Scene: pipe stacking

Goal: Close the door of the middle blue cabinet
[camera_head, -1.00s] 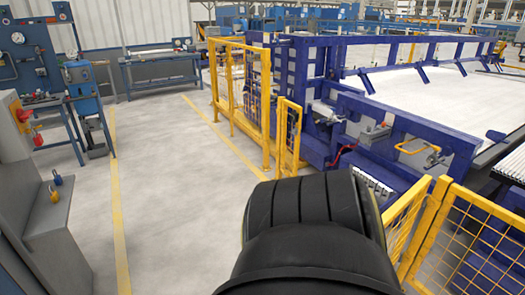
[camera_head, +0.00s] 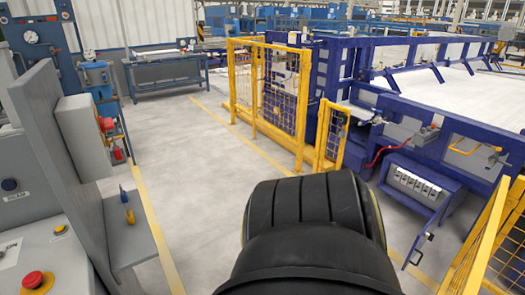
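A blue cabinet (camera_head: 447,184) stands open at the right, at the base of the large blue machine. A row of pale grey units (camera_head: 413,187) shows inside it. A blue door panel (camera_head: 436,228) appears swung outward at its right front, with a small dark handle near its lower end. I cannot tell whether this is the middle cabinet, as no other cabinet is clearly visible. Neither of my grippers is in view. A black ribbed part, likely mine, fills the lower middle and hides the floor there.
A yellow mesh fence (camera_head: 268,90) stands left of the machine, with a short yellow panel (camera_head: 331,137). More yellow fencing (camera_head: 480,245) is at the lower right. A grey console (camera_head: 40,240) with a red button is close at left. Clear floor lies between.

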